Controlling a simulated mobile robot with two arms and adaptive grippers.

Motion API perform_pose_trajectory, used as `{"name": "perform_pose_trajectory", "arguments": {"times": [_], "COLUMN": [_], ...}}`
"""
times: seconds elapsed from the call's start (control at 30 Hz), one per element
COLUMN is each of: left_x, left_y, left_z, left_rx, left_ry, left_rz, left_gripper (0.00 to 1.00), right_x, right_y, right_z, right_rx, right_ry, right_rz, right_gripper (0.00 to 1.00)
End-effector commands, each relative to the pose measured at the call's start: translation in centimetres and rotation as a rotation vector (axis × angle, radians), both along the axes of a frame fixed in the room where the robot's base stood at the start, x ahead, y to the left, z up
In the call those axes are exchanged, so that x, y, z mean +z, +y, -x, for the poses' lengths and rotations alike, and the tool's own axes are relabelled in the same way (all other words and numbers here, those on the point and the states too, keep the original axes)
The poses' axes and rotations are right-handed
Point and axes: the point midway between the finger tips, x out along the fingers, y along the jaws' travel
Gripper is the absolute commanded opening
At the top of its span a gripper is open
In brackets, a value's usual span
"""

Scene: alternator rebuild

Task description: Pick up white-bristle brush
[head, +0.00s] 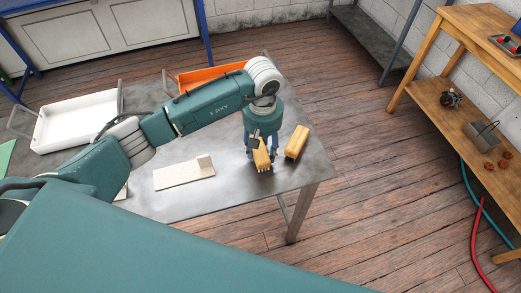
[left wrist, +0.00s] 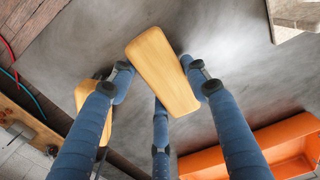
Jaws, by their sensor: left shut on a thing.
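The white-bristle brush (head: 262,158) has a tan wooden block, with pale bristles showing at its lower edge. It is at the right part of the grey metal table (head: 225,199). My left gripper (head: 255,146) comes down over it and is shut on its block. In the left wrist view the brush (left wrist: 162,70) lies between the blue fingers, its bristles hidden beneath. I cannot tell whether it touches the table. A second wooden brush (head: 297,142) lies just to the right; it also shows in the left wrist view (left wrist: 88,95), partly behind a finger. My right gripper is not in view.
A cream board (head: 177,177) with a small raised block lies left of the brushes. A white tray (head: 75,121) and an orange tray (head: 198,78) stand farther back. A wooden shelf bench (head: 462,120) is at the right, across open floor.

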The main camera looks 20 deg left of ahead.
Motion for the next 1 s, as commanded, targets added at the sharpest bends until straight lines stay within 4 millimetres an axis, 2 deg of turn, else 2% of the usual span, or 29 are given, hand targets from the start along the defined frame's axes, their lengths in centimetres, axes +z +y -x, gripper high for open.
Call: {"name": "perform_pose_trajectory", "arguments": {"times": [0.17, 0.37, 0.47, 0.7, 0.8, 1.0], "left_x": [0.7, 3.4, 5.8, 13.0, 15.7, 18.9], "left_y": [0.0, 0.1, 0.0, 0.0, 0.1, 0.1], "left_z": [-0.1, -0.2, -0.3, -0.2, -0.2, -0.1], "left_rx": [0.000, 0.000, -0.001, 0.000, 0.001, 0.001], "left_ry": [-0.004, -0.007, -0.009, -0.009, -0.009, -0.004], "left_rz": [0.001, 0.000, 0.000, 0.000, -0.001, -0.001], "left_gripper": [0.18, 0.18, 0.18, 0.18, 0.18, 0.18], "right_x": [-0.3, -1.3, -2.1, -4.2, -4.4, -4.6], "right_y": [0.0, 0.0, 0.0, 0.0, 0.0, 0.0], "right_z": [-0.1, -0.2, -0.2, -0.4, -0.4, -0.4], "right_rx": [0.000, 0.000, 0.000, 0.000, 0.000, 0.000], "right_ry": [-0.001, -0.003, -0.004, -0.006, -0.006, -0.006], "right_rz": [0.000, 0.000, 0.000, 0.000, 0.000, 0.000], "right_gripper": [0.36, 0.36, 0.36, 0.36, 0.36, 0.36]}}
